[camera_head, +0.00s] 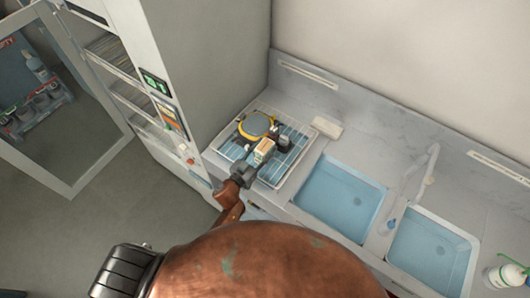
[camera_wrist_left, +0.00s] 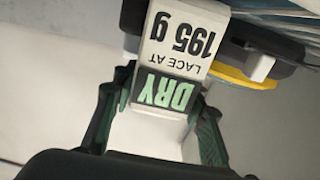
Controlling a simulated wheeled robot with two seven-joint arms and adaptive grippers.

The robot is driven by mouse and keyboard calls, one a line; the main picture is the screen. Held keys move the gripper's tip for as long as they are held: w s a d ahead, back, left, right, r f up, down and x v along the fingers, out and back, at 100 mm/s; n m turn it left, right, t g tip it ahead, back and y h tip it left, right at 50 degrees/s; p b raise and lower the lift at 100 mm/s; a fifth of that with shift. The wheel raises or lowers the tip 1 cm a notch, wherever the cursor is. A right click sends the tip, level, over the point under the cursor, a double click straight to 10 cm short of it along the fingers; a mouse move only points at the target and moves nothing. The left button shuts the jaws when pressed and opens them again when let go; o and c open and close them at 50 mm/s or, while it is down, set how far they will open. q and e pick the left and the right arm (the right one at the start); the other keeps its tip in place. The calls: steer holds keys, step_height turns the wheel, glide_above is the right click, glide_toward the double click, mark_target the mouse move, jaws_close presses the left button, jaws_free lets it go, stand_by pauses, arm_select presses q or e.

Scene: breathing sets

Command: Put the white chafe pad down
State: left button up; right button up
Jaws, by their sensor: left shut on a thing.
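My left gripper (camera_head: 254,163) is shut on a white block-like piece, apparently the white chafe pad (camera_head: 264,150), over the wire rack beside the sink. In the left wrist view the pad (camera_wrist_left: 180,48) stands between the fingers (camera_wrist_left: 155,115) and carries the print "LACE AT 195 g" and a dark "DRY" panel. A round yellow-rimmed grey device (camera_head: 256,125) with black parts lies on the rack just behind it. I cannot tell whether the pad touches the rack or this device. My right gripper is not in view.
The wire rack (camera_head: 222,147) has bare room at its edges. Another small white block (camera_head: 327,126) lies on the counter behind it. Two blue-lined basins (camera_head: 340,200) and a tap (camera_head: 428,170) are to the right. A tall cabinet (camera_head: 200,70) rises to the left.

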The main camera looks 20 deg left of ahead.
arm_select(q)
jaws_close()
steer(key=shift+r, duration=0.1)
steer(key=shift+r, duration=0.5)
step_height(320, 180, up, 3)
steer(key=shift+s+f, duration=0.15)
steer(key=shift+f, duration=0.05)
steer(key=s+r, duration=0.9)
steer(key=s, duration=0.5)
steer(key=s+a+f+n+y+b, duration=0.1)
steer(key=a+f+n+y+b, duration=0.1)
steer(key=f+b, duration=0.5)
steer(key=s+a+f+n+t+y+b, duration=0.1)
steer(key=f+y+b, duration=0.3)
steer(key=f+b, duration=0.4)
steer(key=shift+s+a+n, duration=0.5)
steer(key=shift+s+a, duration=0.1)
steer(key=shift+a, duration=0.15)
